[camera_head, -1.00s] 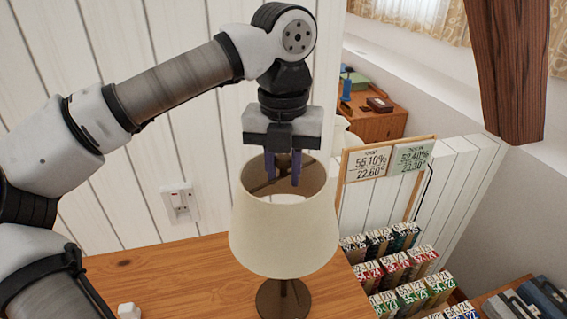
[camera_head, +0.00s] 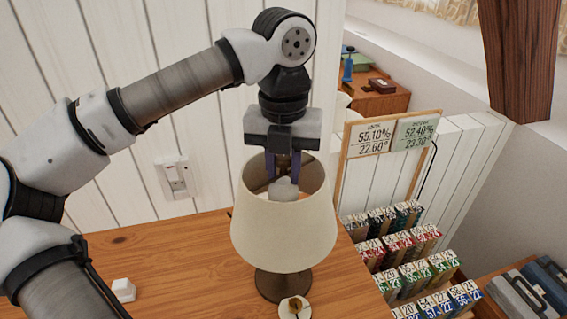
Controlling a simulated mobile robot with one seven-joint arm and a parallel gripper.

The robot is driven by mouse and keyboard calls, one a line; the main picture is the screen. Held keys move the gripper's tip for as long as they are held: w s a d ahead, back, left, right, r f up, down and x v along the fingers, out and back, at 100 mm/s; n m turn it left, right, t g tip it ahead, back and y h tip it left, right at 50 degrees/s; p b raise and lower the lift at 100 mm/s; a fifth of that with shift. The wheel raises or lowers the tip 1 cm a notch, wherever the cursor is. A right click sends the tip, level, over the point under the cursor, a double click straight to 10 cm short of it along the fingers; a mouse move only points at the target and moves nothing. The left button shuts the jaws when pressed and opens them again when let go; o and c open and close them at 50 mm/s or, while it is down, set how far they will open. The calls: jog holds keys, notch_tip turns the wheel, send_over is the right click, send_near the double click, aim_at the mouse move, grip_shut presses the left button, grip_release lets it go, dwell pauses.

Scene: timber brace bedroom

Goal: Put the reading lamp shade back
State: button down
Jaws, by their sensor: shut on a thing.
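The cream lamp shade (camera_head: 284,235) is upright above the dark round lamp base (camera_head: 283,286), with its lower rim close to the base. My gripper (camera_head: 283,174) points down into the shade's open top, between its walls. It is shut on the shade's inner fitting, though the grip itself is mostly hidden. A pale bulb (camera_head: 284,189) shows inside the shade, just below my fingertips. The shade hides the lamp's stem, so I cannot tell whether the shade rests on the lamp.
The lamp stands on a wooden table (camera_head: 190,262). A small white block (camera_head: 123,290) and a small pale disc (camera_head: 295,308) lie on it. A socket (camera_head: 175,178) is on the plank wall.

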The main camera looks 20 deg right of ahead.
jog(key=shift+f, duration=0.15)
jog(key=c, duration=1.1)
grip_release()
notch_tip(320, 180, up, 14)
jog(key=b, duration=0.1)
jog(key=shift+f, duration=0.15)
